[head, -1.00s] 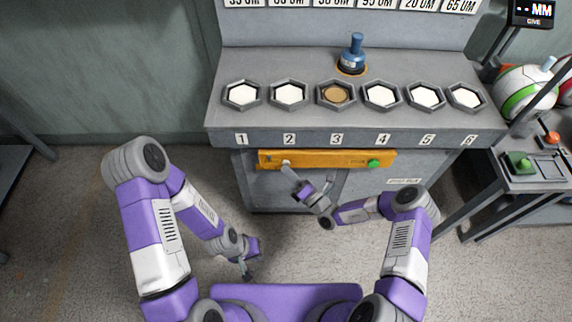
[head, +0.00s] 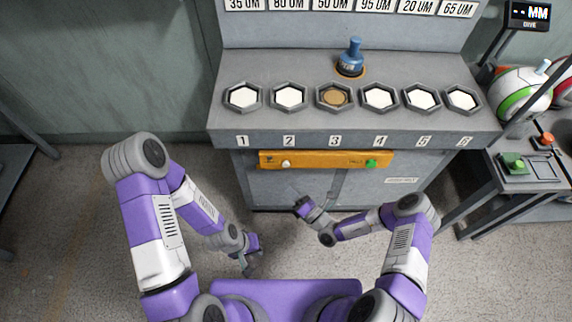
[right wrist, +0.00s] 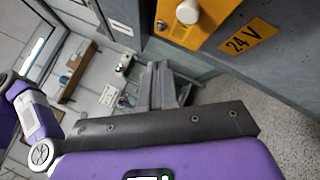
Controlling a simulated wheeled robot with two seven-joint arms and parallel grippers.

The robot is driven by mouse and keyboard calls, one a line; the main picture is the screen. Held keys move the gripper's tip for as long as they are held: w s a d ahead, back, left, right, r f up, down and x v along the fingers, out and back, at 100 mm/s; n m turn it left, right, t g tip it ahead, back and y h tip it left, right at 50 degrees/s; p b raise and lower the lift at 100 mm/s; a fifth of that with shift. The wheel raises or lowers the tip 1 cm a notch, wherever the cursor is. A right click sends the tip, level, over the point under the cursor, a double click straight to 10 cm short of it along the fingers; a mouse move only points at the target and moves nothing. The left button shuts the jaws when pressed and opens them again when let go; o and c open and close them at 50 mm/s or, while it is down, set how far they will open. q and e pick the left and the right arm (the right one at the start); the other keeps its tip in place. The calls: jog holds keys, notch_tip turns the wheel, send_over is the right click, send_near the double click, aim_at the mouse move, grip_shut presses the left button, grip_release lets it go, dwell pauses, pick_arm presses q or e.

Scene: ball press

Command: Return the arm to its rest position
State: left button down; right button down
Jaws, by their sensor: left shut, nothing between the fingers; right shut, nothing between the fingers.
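My right gripper (head: 296,192) is shut and empty. It is below and in front of the orange panel (head: 327,160) on the bench front, apart from it. The white knob (head: 286,163) at the panel's left and the green button (head: 371,163) at its right are both uncovered. In the right wrist view the closed fingers (right wrist: 162,84) are in mid-air, with the white knob (right wrist: 188,12) above them. My left gripper (head: 250,270) is shut and empty, low over the floor at the lower left.
The grey bench (head: 350,127) has several numbered hexagonal sockets; socket 3 (head: 336,97) holds a tan disc, the others look white. A blue handle (head: 351,58) stands behind them. A side table (head: 517,165) with a green button is at the right. Open floor lies left of the bench.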

dwell(0.4)
jog(key=s+a+f+n+g, duration=0.1)
jog(key=s+a+n+g, duration=0.1)
jog(key=s+n+g, duration=0.75)
jog(key=s+a+f+n+g, duration=0.1)
jog(key=s+a+n+g, duration=0.1)
jog(key=s+n+g, duration=0.75)
jog(key=s+d+f+n+h+p, duration=0.1)
jog(key=s+d+f+n+h, duration=0.4)
jog(key=d+n+h, duration=0.4)
jog(key=w+d+r+n+t+h, duration=0.1)
jog(key=w+d+r+n+t, duration=0.2)
jog(key=n, duration=0.5)
jog(key=shift+w+d+r+t+p, duration=0.4)
jog(key=shift+w+t, duration=0.1)
jog(key=shift+t, duration=0.4)
